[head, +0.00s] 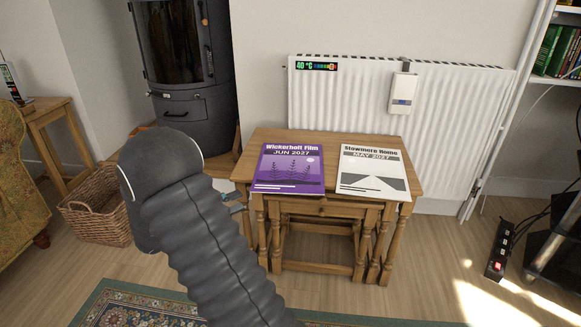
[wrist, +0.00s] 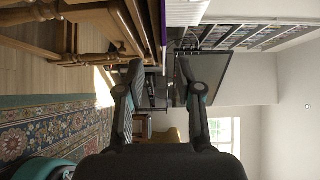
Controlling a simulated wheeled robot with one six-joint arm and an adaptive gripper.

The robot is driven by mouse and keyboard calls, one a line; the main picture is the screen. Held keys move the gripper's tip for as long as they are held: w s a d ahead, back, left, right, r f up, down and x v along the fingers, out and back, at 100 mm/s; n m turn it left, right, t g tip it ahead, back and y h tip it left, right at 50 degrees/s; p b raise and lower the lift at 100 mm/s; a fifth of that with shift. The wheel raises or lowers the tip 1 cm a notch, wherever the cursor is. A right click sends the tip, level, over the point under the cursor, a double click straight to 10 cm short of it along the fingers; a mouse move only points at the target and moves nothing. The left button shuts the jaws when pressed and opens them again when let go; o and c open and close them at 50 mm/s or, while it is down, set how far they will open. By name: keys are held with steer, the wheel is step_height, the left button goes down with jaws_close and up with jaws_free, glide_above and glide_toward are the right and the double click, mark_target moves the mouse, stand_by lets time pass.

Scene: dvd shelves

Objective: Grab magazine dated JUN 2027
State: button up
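The purple magazine (head: 289,168), "Wickerbolt Film", is dated JUN 2027. It lies flat on the left of the small wooden table (head: 335,144), its lower edge at the table's front. A white-and-grey magazine (head: 371,171), "Stowmere Home", dated MAY 2027, lies to its right with a gap between. In the wrist view, which is turned sideways, a thin purple edge (wrist: 163,22) shows at the top beside the table wood. My gripper (wrist: 158,76) is open with nothing between its fingers, apart from that edge.
A white radiator (head: 440,100) stands behind the table and a dark stove (head: 181,60) behind left. A wicker basket (head: 97,205) is on the floor at left. A power strip (head: 497,250) lies at right. A patterned rug (head: 130,305) covers the front floor.

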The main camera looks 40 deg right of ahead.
mark_target(261, 188)
steer(key=shift+s+d+r, duration=0.15)
steer(key=shift+d, duration=2.1)
steer(key=shift+s+d+r, duration=0.1)
steer(key=shift+d+r, duration=0.05)
steer(key=shift+d, duration=2.1)
steer(key=shift+c, duration=0.2)
jaws_close()
